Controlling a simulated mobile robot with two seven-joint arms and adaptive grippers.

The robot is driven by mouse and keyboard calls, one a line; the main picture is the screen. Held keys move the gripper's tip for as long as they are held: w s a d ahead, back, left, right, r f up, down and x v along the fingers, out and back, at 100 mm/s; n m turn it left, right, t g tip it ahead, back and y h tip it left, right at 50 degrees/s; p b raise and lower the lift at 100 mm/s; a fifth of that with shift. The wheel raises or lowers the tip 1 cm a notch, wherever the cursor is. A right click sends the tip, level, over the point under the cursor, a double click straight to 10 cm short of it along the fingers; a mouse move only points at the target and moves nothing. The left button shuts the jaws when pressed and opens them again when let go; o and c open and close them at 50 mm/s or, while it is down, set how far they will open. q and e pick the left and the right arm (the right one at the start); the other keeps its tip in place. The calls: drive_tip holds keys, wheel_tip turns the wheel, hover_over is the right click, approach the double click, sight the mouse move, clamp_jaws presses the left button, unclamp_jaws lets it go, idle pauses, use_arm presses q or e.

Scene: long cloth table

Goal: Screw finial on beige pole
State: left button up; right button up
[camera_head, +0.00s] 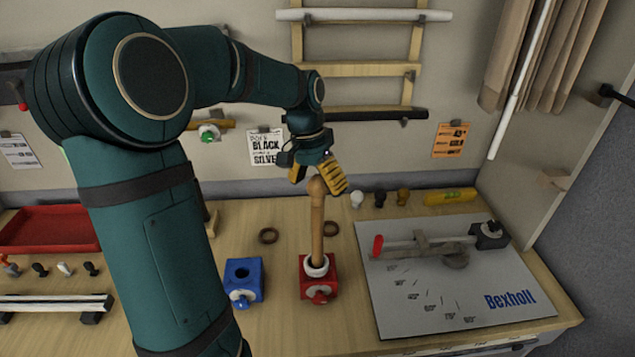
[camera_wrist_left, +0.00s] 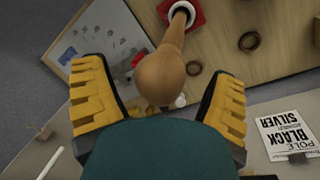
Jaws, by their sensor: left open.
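The beige pole (camera_head: 317,225) stands upright in a red holder (camera_head: 319,281) with a white ring at its foot. A round tan knob (camera_wrist_left: 163,76), which looks like the finial, sits at the pole's top end; whether it is fully seated I cannot tell. The pole (camera_wrist_left: 178,30) runs away behind it in the left wrist view. My left gripper (camera_head: 317,184) is open, its yellow-padded fingers on either side of the knob, apparently with gaps on both sides. My right gripper is not in view.
A blue holder (camera_head: 243,282) stands left of the red one. Brown rings (camera_head: 268,235) lie behind. White (camera_head: 357,199), black (camera_head: 380,198) and brown (camera_head: 403,196) finials stand at the back. A grey board (camera_head: 450,285) with a jig is at right, a red tray (camera_head: 50,229) at left.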

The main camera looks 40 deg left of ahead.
use_arm(q)
drive_tip(key=n, duration=0.3)
drive_tip(key=shift+t, duration=0.3)
drive_tip(key=n+p, duration=0.1)
drive_tip(key=n, duration=0.3)
drive_tip(key=shift+t+y, duration=0.3)
drive_tip(key=n, duration=0.2)
drive_tip(key=n+p, duration=0.1)
drive_tip(key=n, duration=0.1)
drive_tip(key=shift+n+t+y, duration=0.3)
drive_tip(key=n, duration=0.3)
drive_tip(key=shift+y, duration=0.3)
